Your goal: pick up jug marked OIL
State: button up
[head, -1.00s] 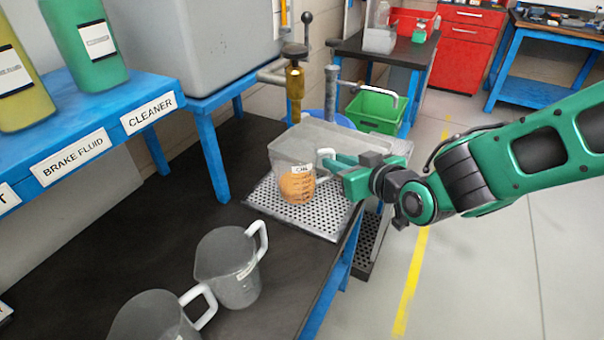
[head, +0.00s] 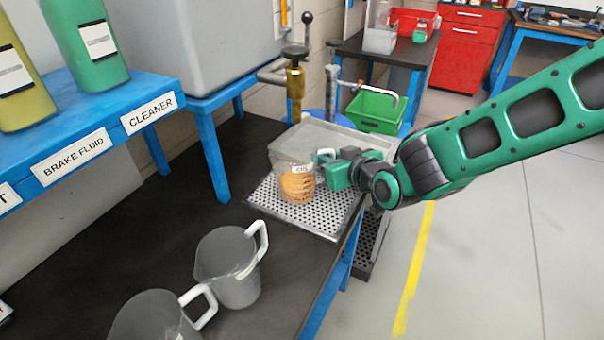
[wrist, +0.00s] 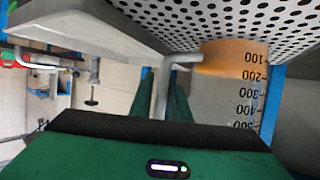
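The jug marked OIL (head: 297,184) is clear, with amber liquid in its lower part and a white handle. It stands upright on the perforated metal drip tray (head: 262,203). Its scale shows upside down in the wrist view, with the liquid (wrist: 226,58) near the top. My gripper (head: 330,168) is at the jug's right side, at its handle. The green fingers (wrist: 178,100) are close beside the handle in the wrist view. Whether they are closed on it is not clear.
Two empty clear jugs (head: 228,265) (head: 150,318) stand on the dark bench nearer me. A brass tap (head: 295,92) rises behind the oil jug. A green bin (head: 375,110) is behind the tray. Bottles stand on the blue shelf (head: 95,135) at left. Open floor is at right.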

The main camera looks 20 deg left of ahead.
grip_shut()
jog(key=shift+r, duration=0.2)
